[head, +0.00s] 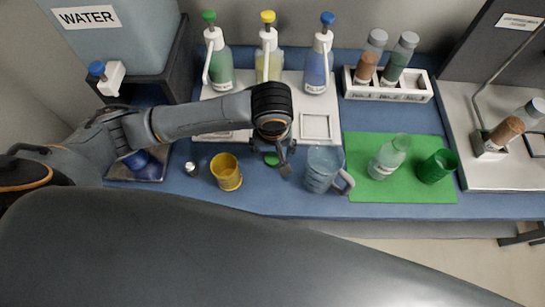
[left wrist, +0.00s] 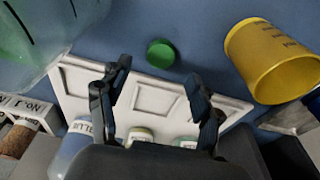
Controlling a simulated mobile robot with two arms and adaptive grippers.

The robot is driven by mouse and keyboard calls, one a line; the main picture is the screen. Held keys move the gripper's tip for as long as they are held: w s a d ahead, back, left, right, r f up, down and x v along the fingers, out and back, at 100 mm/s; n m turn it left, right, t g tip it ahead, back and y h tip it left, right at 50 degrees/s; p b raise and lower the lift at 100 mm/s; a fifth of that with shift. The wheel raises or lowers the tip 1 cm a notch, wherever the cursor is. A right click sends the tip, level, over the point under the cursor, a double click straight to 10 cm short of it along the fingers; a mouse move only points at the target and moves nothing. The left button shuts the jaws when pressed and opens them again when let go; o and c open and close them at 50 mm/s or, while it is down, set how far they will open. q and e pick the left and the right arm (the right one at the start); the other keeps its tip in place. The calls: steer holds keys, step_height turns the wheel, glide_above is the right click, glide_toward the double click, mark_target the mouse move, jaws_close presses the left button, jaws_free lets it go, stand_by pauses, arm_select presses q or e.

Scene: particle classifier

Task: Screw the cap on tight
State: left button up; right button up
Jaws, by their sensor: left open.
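A small green cap (head: 271,159) lies on the blue table, partly hidden by my left gripper (head: 279,158) in the head view. In the left wrist view the cap (left wrist: 160,52) lies flat, just beyond and between the spread fingertips (left wrist: 158,74), apart from them. My left gripper is open, empty and pointing down over the table. A clear pale-green bottle (head: 385,162) with a white label stands on the green mat (head: 365,190); its neck detail is too small to make out. My right gripper is not in view.
A yellow cup (head: 226,174) stands left of the cap, and a clear jug (head: 321,173) close on its right. A green cup (head: 436,167) is on the mat. A white tray (head: 295,82) with pump bottles lies behind. A small metal piece (head: 191,169) lies left of the yellow cup.

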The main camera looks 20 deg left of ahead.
mark_target(273, 158)
arm_select(q)
steer(key=shift+w+a+f, duration=0.1)
steer(key=shift+w+f, duration=0.05)
steer(key=shift+f, duration=1.2)
steer(key=shift+w+a+f, duration=0.1)
steer(key=shift+w+f, duration=0.05)
steer(key=shift+f, duration=1.15)
steer(key=shift+c, duration=0.2)
steer(key=c, duration=0.7)
steer(key=shift+c, duration=0.6)
steer(key=shift+r, duration=0.1)
